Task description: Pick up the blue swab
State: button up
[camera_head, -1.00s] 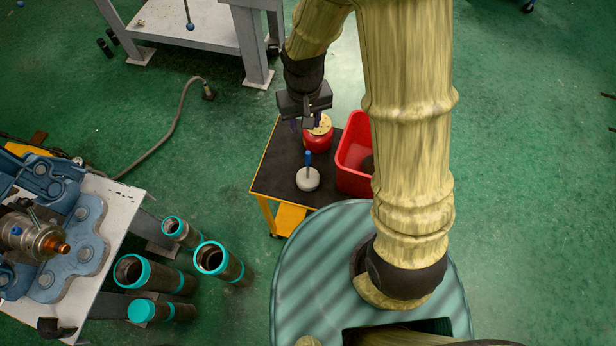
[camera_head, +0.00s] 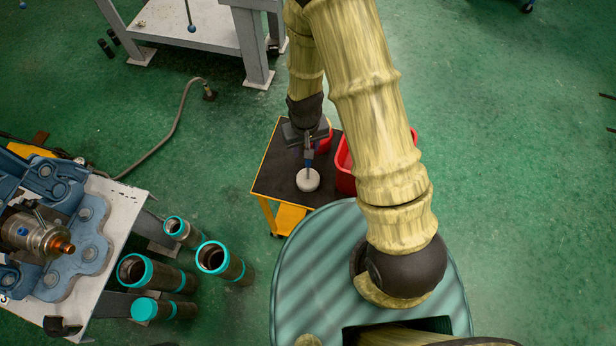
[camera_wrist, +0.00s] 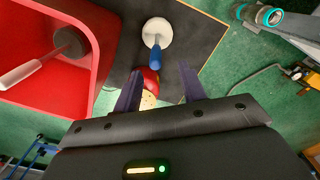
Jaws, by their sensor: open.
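The blue swab stands upright on the dark cart top, with a round white head at the bottom (camera_head: 308,180) and a blue handle above it (camera_head: 309,157). In the wrist view its white head (camera_wrist: 157,31) is at the top middle and its blue handle (camera_wrist: 156,57) points toward my gripper (camera_wrist: 159,70). My gripper is open and empty, with a dark finger on each side of the handle's line. In the head view my gripper (camera_head: 309,143) is over the cart, right by the handle's top. I cannot tell whether the handle end is between the fingertips.
A red bin (camera_wrist: 92,70) stands beside the swab, holding a dark-headed tool with a pale handle (camera_wrist: 22,74). A red can with a yellowish top (camera_wrist: 150,81) stands close by, partly hidden by my gripper. The cart top (camera_head: 270,180) is clear left of the swab.

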aim_at(308, 170)
jog(key=shift+f, duration=0.7)
jog(key=shift+d+f+p, duration=0.25)
jog(key=shift+f+p, duration=0.6)
jog(key=shift+f, duration=0.25)
jog(key=shift+w+f+p, duration=0.15)
jog(key=shift+f+p, duration=0.2)
jog(key=shift+f, duration=1.15)
grip_shut()
